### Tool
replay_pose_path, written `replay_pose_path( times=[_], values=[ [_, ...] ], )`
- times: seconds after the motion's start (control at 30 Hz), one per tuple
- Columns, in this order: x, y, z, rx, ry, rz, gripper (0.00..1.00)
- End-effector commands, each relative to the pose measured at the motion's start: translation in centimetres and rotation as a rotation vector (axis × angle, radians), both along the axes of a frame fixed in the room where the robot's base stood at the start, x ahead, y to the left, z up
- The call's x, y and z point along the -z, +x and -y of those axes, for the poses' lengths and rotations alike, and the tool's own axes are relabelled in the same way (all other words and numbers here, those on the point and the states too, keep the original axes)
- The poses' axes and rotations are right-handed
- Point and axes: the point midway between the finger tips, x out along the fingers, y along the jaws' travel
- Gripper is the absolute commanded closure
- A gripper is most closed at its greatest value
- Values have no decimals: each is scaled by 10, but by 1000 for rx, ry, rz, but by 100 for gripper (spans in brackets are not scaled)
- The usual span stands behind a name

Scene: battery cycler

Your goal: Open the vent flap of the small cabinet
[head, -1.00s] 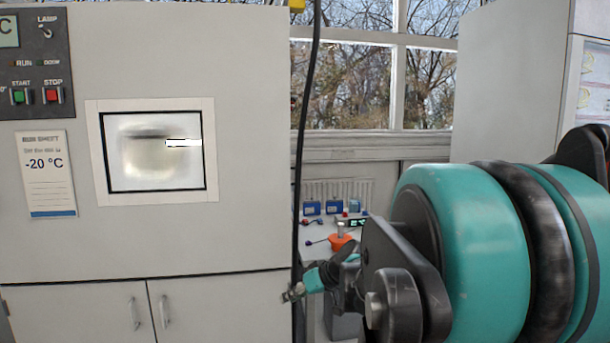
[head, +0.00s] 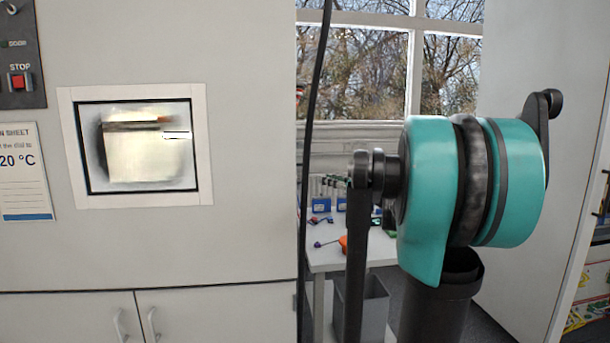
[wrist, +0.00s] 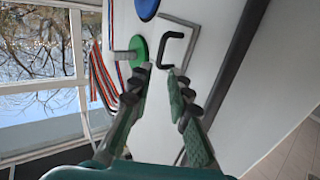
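In the wrist view my gripper (wrist: 158,73) is open and empty, with a gap between its two fingertips. Just past the fingertips is a black bent handle (wrist: 175,38) on a pale panel (wrist: 215,45). I cannot tell whether this handle belongs to the vent flap, or whether a fingertip touches it. A green disc (wrist: 139,47) with a grey stub is beside the left fingertip. The head view shows my arm, but not my gripper. I cannot clearly make out the vent flap or the small cabinet in either view.
A large pale chamber (head: 230,100) with a window (head: 140,145) fills the left of the head view. A black cable (head: 311,120) hangs at its right edge. A table (head: 325,255) with small items and a grey bin (head: 368,305) stand behind my arm.

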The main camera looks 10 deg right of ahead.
Motion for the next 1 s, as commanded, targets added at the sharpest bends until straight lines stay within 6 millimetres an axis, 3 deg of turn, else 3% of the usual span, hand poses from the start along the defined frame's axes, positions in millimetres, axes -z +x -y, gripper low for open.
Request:
replay_pose_path(
  times=[0.5,0.7,1.0],
  values=[
    [0,81,-55,-2,0,-1,82],
    [0,96,-65,-1,0,-1,82],
    [0,99,-67,0,0,-1,82]
  ],
)
